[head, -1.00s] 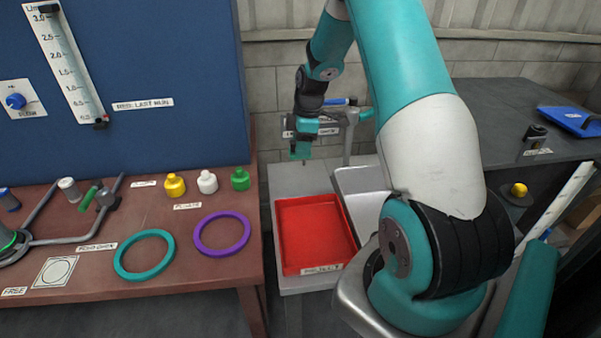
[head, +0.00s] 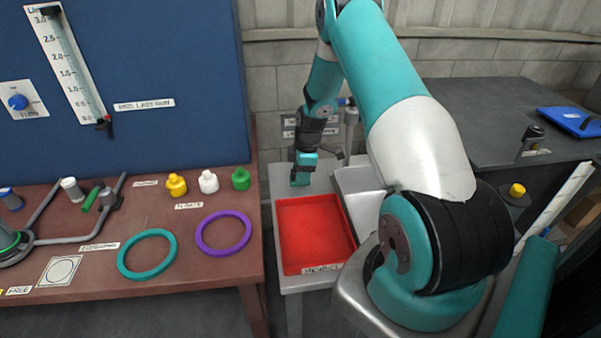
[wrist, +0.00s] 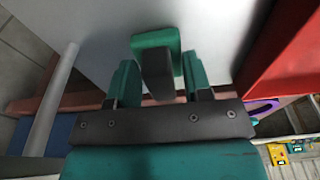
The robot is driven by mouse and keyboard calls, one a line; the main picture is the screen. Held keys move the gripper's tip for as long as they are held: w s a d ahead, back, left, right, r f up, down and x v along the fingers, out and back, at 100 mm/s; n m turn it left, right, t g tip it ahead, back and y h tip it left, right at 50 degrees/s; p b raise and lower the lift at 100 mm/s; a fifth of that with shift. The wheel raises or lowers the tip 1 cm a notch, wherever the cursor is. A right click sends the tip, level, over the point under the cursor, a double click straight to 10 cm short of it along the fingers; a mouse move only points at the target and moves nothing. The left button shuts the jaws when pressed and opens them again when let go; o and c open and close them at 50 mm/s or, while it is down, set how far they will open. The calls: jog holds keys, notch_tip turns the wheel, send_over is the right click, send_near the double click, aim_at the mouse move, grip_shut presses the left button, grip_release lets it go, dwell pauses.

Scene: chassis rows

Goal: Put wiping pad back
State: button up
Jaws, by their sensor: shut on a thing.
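My gripper (head: 302,172) points down over the bare light grey stand top (head: 283,184), behind the red tray (head: 317,240). In the wrist view my gripper (wrist: 157,82) has its two teal fingers on either side of the wiping pad (wrist: 156,39). The pad shows a green block with a dark grey grip, and the fingers are shut on the grip. The pad is over or on the pale surface; I cannot tell whether it touches. In the head view the pad is hard to tell apart from the teal fingers.
The red tray is empty, with a label on its front. A tap-like fitting (head: 350,125) stands behind and right of my gripper. The brown bench (head: 200,272) at left holds a teal ring (head: 147,275), a purple ring (head: 204,246) and small coloured bottles (head: 208,182).

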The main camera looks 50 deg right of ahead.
jog(key=o, duration=1)
jog(key=shift+c, duration=0.2)
jog(key=shift+r, duration=0.3)
jog(key=r, duration=0.3)
jog(key=r+b, duration=0.1)
jog(key=r, duration=0.3)
jog(key=shift+s+r, duration=0.2)
jog(key=shift+r, duration=0.1)
jog(key=s+a+r+m+y, duration=0.1)
jog(key=s+a+r, duration=0.1)
jog(key=a+r, duration=0.7)
jog(key=s+a+r, duration=0.2)
jog(key=a+r, duration=0.3)
jog(key=a, duration=0.7)
jog(key=s+a+r+m+y, duration=0.1)
jog(key=s+a+r, duration=0.2)
jog(key=s+a, duration=0.4)
jog(key=s+a+r+m+g, duration=0.1)
jog(key=s+a+r, duration=0.3)
jog(key=s+a, duration=0.4)
jog(key=s, duration=0.5)
jog(key=shift+s+a+m+y, duration=0.2)
jog(key=shift+m+y, duration=0.1)
jog(key=shift+y, duration=0.1)
